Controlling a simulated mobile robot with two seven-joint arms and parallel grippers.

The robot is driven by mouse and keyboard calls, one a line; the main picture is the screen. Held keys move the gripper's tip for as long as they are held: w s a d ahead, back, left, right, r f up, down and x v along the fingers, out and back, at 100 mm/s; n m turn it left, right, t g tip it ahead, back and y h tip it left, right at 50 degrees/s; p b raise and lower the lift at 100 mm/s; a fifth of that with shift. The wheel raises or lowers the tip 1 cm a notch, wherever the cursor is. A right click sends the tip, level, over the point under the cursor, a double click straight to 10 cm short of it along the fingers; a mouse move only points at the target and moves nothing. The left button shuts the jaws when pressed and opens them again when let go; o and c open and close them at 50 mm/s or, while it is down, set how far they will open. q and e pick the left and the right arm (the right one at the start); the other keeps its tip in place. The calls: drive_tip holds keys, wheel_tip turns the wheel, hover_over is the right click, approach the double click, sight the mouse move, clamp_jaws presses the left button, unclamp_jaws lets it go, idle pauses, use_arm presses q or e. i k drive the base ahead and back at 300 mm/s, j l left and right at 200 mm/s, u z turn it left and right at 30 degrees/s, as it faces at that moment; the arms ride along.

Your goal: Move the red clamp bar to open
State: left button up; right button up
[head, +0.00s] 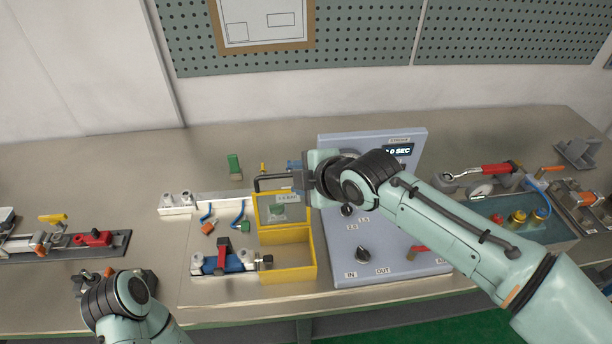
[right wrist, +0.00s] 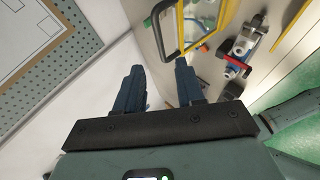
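The fixture in front of the yellow box has a red bar-shaped lever (head: 222,249) standing up over a blue body (head: 238,262). It also shows in the right wrist view (right wrist: 233,67). I cannot tell for sure that this is the clamp bar; another small red lever (head: 417,251) sits on the grey panel. My right gripper (head: 299,176) is beside the black handle (head: 272,178) of the raised yellow lid frame (head: 257,212). In the right wrist view its fingers (right wrist: 158,88) are apart, with the handle just beyond them. My left gripper (head: 145,279) is mostly hidden behind its arm, low at the left.
The open yellow box (head: 314,262) stands beside the grey control panel (head: 375,262). A rail fixture with a red block (head: 92,238) lies at the left. A tool tray (head: 560,232) is at the right. The bench back left is clear.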

sight(219, 270)
drive_tip(key=k+l, duration=0.75)
drive_tip(key=k, duration=0.1)
